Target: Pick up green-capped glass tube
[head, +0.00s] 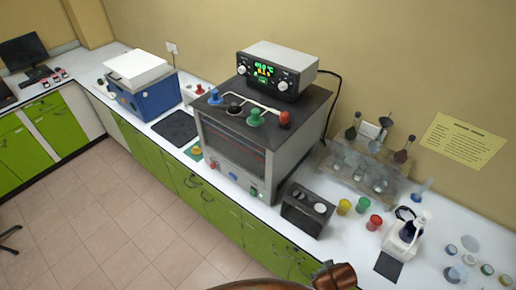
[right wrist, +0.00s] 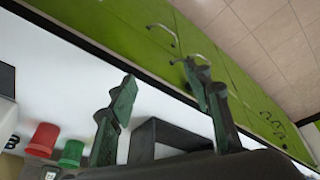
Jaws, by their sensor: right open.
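A green cap (head: 255,117) stands upright on top of the grey oven-like apparatus (head: 240,150), between a blue cap (head: 214,96) and a red cap (head: 284,118). Any glass tube below the green cap is hidden inside the apparatus. My right gripper (right wrist: 160,77) shows in the right wrist view with its two dark green fingers spread apart and nothing between them. It is over the front edge of the counter, near the black box (right wrist: 150,140). The green cap is not in the right wrist view. My left gripper is not in view.
A control unit with a lit display (head: 277,70) sits on the apparatus. Right of the apparatus stand the black box (head: 307,210), yellow, green and red cups (head: 374,222), a glassware rack (head: 365,172) and a white bottle holder (head: 406,238). A dark mat (head: 175,128) lies to its left.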

